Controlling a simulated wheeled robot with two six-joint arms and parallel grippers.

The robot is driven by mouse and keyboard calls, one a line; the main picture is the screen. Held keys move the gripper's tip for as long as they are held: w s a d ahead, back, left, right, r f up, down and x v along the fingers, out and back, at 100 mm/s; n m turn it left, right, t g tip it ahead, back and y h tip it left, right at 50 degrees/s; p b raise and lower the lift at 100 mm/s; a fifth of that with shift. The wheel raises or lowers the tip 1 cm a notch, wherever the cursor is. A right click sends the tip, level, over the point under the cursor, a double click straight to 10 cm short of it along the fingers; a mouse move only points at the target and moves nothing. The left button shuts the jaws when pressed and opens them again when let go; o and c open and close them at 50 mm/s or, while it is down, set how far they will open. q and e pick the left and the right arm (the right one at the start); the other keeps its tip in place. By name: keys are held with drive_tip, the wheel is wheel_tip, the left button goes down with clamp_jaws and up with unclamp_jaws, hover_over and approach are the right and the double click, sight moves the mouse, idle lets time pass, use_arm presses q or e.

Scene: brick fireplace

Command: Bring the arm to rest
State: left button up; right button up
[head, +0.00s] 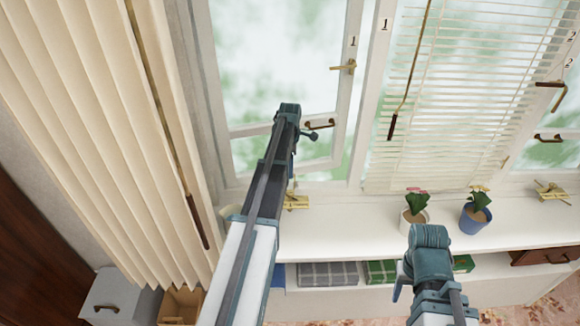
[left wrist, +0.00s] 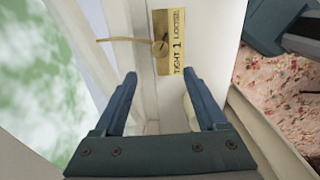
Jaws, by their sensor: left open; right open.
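My left arm (head: 262,195) reaches up from the lower left toward the left window. In the left wrist view my left gripper (left wrist: 160,82) is open and empty, its two blue fingers apart. Just beyond the fingertips is a brass plate (left wrist: 168,22) marked "TIGHT 1 LOOSE", with a brass lever (left wrist: 125,40). The gripper does not visibly touch either. In the head view the arm hides most of this gripper. My right arm (head: 430,255) is at the lower right, before the sill. Only a blue part of my right gripper (head: 400,278) shows beside it.
Window 1 (head: 280,60) has a brass handle (head: 343,67). A flower in a white pot (head: 413,217) and one in a blue pot (head: 475,218) stand on the white sill (head: 345,225). Blinds (head: 455,100) hang at right, a beige curtain (head: 90,120) at left. Boxes (head: 328,273) sit below.

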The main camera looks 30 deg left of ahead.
use_arm(q)
drive_tip(key=shift+r+p, duration=0.4)
drive_tip(key=shift+r, duration=0.45)
use_arm(e)
drive_tip(key=shift+r, duration=0.85)
use_arm(q)
drive_tip(key=shift+f, duration=0.1)
drive_tip(key=s+d+f+m+b, duration=0.1)
drive_tip(key=s+d+m, duration=0.3)
drive_tip(key=d, duration=0.4)
drive_tip(key=s+d+f+m+b, duration=0.1)
drive_tip(key=s+d+m, duration=0.2)
drive_tip(key=d+m, duration=0.3)
drive_tip(key=s+d+f+m+b, duration=0.1)
drive_tip(key=s+d+m+b, duration=0.2)
drive_tip(key=d, duration=0.6)
drive_tip(key=s+d+f+m+y+b, duration=0.1)
drive_tip(key=s+d+f+m, duration=0.2)
drive_tip(key=s+d+m, duration=1.1)
drive_tip(key=s+m, duration=0.1)
drive_tip(key=s, duration=0.2)
drive_tip(key=shift+s+d, duration=0.15)
drive_tip(key=shift+s, duration=0.15)
use_arm(e)
wheel_tip(320, 180, down, 6)
drive_tip(key=shift+f, duration=0.2)
